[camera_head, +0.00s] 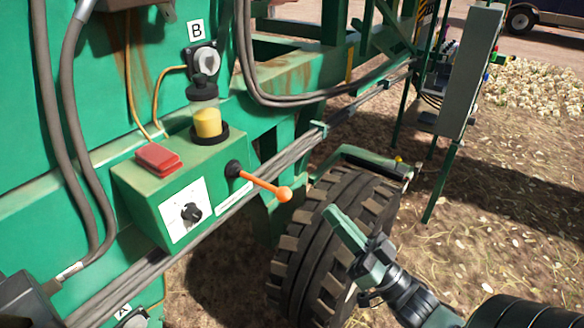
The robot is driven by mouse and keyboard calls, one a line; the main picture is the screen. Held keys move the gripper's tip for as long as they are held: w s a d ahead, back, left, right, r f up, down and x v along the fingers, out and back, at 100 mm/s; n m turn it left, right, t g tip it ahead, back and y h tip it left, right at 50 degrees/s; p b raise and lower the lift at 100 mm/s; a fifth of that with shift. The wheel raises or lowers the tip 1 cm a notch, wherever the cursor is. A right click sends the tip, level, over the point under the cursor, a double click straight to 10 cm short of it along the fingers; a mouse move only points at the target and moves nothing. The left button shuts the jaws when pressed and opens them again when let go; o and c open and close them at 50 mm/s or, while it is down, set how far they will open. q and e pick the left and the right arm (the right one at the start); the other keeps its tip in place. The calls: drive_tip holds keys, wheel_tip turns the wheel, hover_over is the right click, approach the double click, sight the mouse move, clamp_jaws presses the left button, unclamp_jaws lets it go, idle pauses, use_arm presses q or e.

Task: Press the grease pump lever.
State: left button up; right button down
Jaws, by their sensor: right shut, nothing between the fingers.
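The grease pump lever (260,185) is an orange rod with a round orange knob at its end. It sticks out to the right and slightly down from a black pivot on the green pump box (150,198). A clear reservoir with yellow grease (208,122) and a black cap stands on top of the box. My right gripper (334,212) is shut and empty, right of and slightly below the lever knob, in front of the tire in this view. It appears apart from the knob. My left gripper is not in view.
The box has a red pad (158,158) on top and a black dial (191,212) on its front. A big black tire (312,245) lies behind my right gripper. Thick hoses (48,110) run down the left. A grey cabinet (471,70) stands at upper right.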

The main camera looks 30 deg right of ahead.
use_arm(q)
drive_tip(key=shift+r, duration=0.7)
use_arm(e)
drive_tip(key=shift+s+r+g, duration=0.1)
drive_tip(key=shift+r+g, duration=0.2)
drive_tip(key=shift+r, duration=0.3)
